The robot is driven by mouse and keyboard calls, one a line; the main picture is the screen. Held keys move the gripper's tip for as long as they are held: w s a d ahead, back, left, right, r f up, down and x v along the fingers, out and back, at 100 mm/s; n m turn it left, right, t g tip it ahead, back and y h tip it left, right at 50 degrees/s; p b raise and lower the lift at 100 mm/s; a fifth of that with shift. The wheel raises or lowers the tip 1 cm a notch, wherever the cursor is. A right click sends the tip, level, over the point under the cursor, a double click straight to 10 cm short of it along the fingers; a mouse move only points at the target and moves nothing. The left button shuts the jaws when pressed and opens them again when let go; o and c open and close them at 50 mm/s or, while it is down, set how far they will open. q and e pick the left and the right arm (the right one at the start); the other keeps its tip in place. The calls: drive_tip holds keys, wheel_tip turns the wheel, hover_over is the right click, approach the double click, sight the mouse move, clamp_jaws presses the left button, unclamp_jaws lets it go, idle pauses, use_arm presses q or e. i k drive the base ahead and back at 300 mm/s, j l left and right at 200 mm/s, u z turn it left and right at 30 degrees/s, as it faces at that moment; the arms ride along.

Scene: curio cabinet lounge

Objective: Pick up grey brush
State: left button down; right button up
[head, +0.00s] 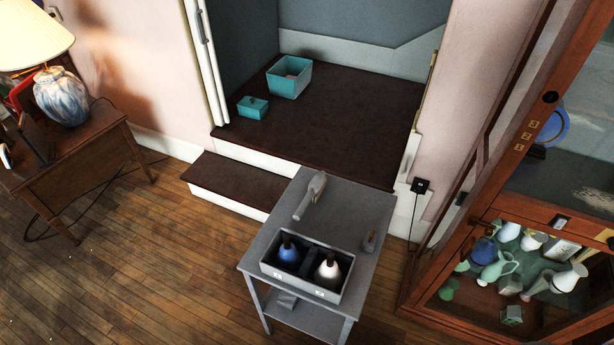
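A grey table (345,205) stands in the middle of the head view. A long pale grey object (310,196) lies at the back left of its top, with a rounded end toward the back and a narrower end toward the front. It looks like a brush, but its bristles cannot be made out. A smaller grey object (369,241) sits near the right edge of the top; it could also be a brush, and I cannot tell which one is meant. Nothing covers either object. Neither of my grippers is in view.
A two-compartment tray (318,293) at the table's front holds a blue vase (288,250) and a white vase (327,268). A wooden cabinet (410,298) with vases stands right. A lamp table (95,125) stands left. Wooden floor (150,260) at front left is clear.

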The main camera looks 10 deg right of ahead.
sight(317, 184)
drive_tip(key=i+j, duration=0.5)
drive_tip(key=j, duration=0.15)
drive_tip(key=i+j+z, duration=0.15)
drive_tip(key=z, duration=0.2)
drive_tip(key=i+j+z, duration=0.1)
drive_tip(key=j+z, duration=0.25)
drive_tip(key=i+j+z, duration=0.1)
drive_tip(key=j+z, duration=0.25)
drive_tip(key=z, duration=0.45)
